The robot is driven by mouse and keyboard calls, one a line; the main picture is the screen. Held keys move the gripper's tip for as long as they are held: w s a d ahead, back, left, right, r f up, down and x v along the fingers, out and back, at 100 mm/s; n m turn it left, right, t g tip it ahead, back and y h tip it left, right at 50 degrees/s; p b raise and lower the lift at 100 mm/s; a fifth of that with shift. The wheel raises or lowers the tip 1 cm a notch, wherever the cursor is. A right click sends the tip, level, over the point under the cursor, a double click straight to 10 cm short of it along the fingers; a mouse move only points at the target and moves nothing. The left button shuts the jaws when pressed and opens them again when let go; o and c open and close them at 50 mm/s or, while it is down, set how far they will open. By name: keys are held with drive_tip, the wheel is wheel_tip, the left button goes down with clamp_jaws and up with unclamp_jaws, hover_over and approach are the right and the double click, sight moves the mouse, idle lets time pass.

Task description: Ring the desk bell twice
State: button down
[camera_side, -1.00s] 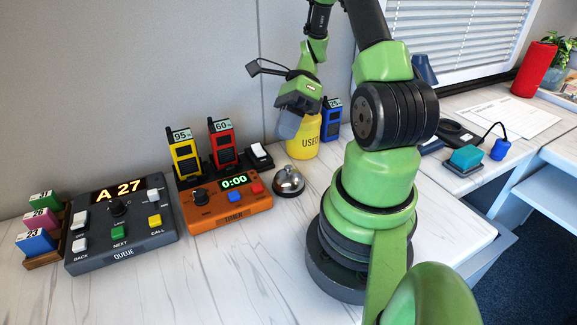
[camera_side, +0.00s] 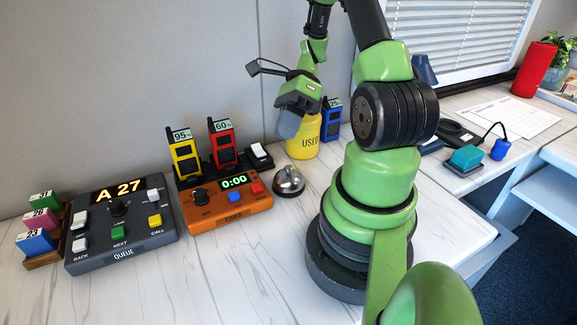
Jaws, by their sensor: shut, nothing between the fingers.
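The desk bell (camera_side: 289,182) is a silver dome on a dark base, standing on the white marbled desk to the right of the orange timer. My gripper (camera_side: 288,126) is shut and empty. In the picture it shows above the bell, with a clear gap between its fingertips and the dome, and partly in front of the yellow USED container. How far it is from the bell in depth is hard to tell.
The orange timer (camera_side: 225,207) reads 0:00, close to the bell's left. The grey queue console (camera_side: 121,225) shows A 27. Yellow (camera_side: 184,157), red (camera_side: 222,145) and blue (camera_side: 332,119) radios and the yellow USED container (camera_side: 304,143) stand behind. The desk's front is clear.

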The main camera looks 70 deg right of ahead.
sight(288, 170)
drive_tip(key=shift+r, duration=0.1)
idle(0.3)
wheel_tip(288, 170, up, 4)
drive_tip(key=shift+f, duration=0.2)
drive_tip(key=shift+f, duration=4.4)
drive_tip(key=shift+f, duration=0.1)
drive_tip(key=shift+f, duration=0.35)
